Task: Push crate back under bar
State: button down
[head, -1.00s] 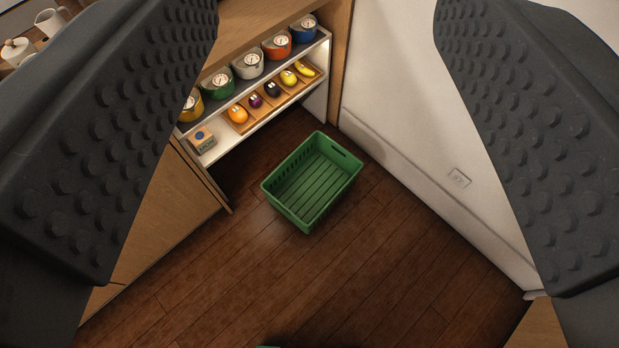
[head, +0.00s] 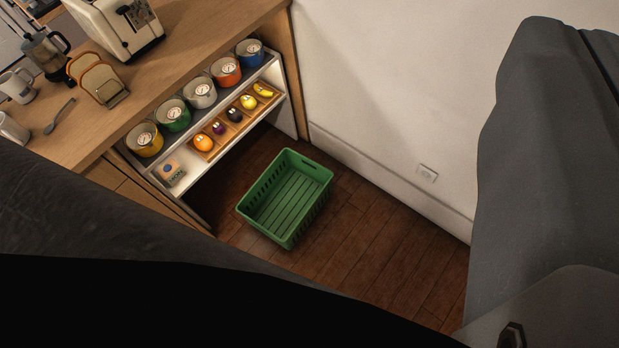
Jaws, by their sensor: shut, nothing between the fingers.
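The green slatted crate (head: 262,222) stands upright and empty on the dark wood floor in the head view. It sits in front of the open space under the wooden bar (head: 190,50), at an angle in the picture, with its far corner near the bar's right end panel. My gripper (head: 545,170) shows as large dark grey parts at the right edge and along the lower left. It is shut with nothing held, and its fingertips are not clearly visible. No part of it visibly touches the crate.
A toaster (head: 118,25) and mugs stand on top. A white wall (head: 390,90) bounds the right. Floor in front of the crate (head: 370,250) is clear.

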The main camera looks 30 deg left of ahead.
aim_at(284, 202)
jog(key=z, duration=1.05)
jog(key=k, duration=1.1)
jog(key=u, duration=1.6)
jog(key=i, duration=1.95)
